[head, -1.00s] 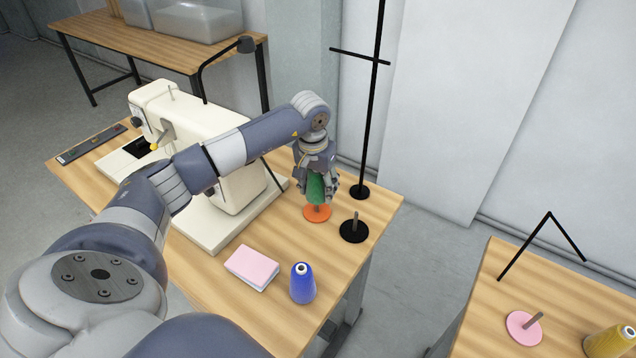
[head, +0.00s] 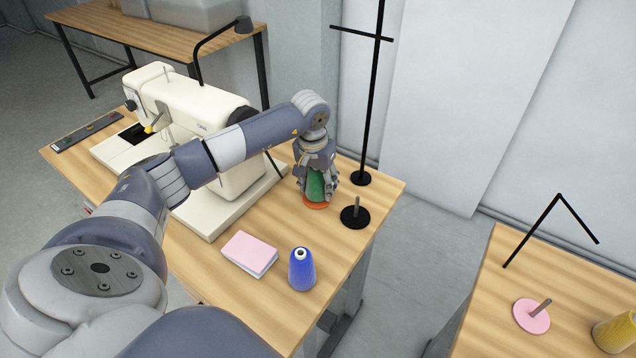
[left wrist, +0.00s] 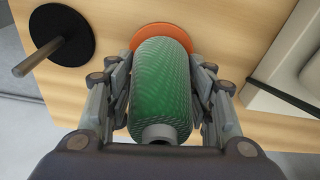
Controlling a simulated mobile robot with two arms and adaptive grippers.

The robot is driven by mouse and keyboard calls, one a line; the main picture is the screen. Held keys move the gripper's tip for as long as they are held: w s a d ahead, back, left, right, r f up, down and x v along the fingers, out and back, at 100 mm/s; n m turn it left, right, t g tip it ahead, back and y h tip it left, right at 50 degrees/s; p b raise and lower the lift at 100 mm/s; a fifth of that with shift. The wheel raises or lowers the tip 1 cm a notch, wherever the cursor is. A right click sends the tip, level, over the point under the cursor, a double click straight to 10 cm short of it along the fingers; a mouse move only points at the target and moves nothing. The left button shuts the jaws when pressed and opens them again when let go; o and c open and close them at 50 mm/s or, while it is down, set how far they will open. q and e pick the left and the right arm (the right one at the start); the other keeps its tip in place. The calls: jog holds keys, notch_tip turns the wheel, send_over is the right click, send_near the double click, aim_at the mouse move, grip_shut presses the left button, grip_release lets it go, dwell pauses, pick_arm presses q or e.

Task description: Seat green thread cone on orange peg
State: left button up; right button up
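The green thread cone (head: 316,187) is upright at the orange peg's disc (head: 316,206), its lower end down at the disc. The peg's pin is hidden, apparently inside the cone. My left gripper (head: 317,196) points down with its fingers on both sides of the cone, shut on it. In the left wrist view the green cone (left wrist: 160,90) lies between the fingers (left wrist: 162,95), with the orange disc (left wrist: 150,30) behind its far end. Whether the cone's base fully touches the disc is hard to see. My right gripper is not in view.
A black disc with a pin (head: 355,216) and a tall black stand (head: 362,178) are close by on the right. The sewing machine (head: 200,120) is left. A pink pad (head: 250,254) and blue cone (head: 301,270) sit in front. Another table holds a pink peg (head: 530,318) and yellow cone (head: 614,332).

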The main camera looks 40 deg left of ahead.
pick_arm(q)
jog(key=o, duration=0.5)
jog(key=r, duration=0.4)
jog(key=s+r, duration=0.1)
jog(key=r, duration=0.7)
jog(key=shift+s+d, duration=0.15)
jog(key=shift+s, duration=0.25)
jog(key=shift+f, duration=0.1)
